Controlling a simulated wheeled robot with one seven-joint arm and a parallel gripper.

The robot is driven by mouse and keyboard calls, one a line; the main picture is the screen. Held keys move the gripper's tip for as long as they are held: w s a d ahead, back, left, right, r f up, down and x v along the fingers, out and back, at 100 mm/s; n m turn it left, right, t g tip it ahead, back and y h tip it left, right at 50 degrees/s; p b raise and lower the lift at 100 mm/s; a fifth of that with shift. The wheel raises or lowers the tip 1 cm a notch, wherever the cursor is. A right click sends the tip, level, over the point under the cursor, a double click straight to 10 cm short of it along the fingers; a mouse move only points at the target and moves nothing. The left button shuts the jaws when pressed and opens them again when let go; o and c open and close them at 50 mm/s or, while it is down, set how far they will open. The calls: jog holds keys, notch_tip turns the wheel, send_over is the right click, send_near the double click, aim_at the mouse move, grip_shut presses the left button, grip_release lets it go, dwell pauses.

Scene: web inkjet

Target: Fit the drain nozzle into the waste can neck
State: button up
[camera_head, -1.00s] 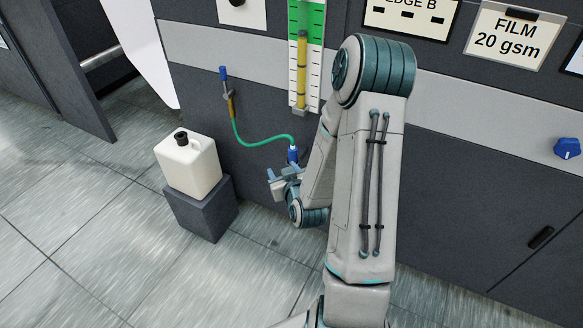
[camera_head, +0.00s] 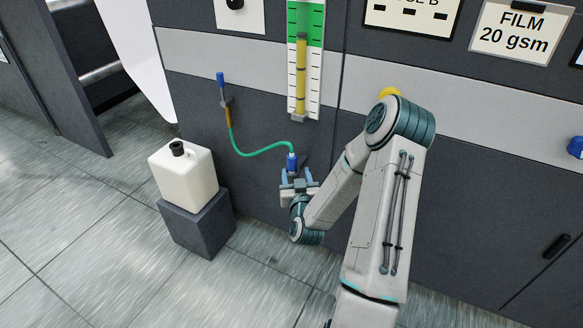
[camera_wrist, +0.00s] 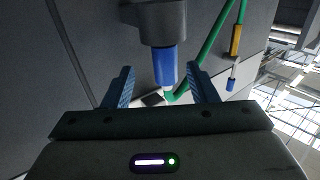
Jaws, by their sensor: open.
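The drain nozzle (camera_head: 292,161) is a blue piece at the lower end of a green hose, by the dark cabinet front. It also shows in the wrist view (camera_wrist: 165,66), below a grey holder or fitting. My gripper (camera_head: 297,176) is open just below the nozzle. In the wrist view its blue fingers (camera_wrist: 161,72) stand left and right of the nozzle, with a gap on each side. I cannot tell how deep the nozzle sits between them. The waste can (camera_head: 184,178) is white, with its black neck (camera_head: 177,149) on top, left of my gripper.
The can stands on a grey block (camera_head: 198,226) on the tiled floor. The green hose (camera_head: 255,153) sags from an orange fitting (camera_head: 229,116) on the cabinet. A yellow level gauge (camera_head: 301,75) hangs above the nozzle. The floor between block and gripper is clear.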

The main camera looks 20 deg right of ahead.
aim_at(292, 168)
jog(key=shift+a+f+b+x, duration=0.15)
jog(key=shift+b+x, duration=0.1)
jog(key=shift+x, duration=1.15)
jog(key=shift+a+f+b+x, duration=0.1)
jog(key=shift+a+b+x, duration=0.1)
jog(key=shift+x, duration=1.25)
jog(key=shift+w, duration=0.1)
jog(key=c, duration=1.1)
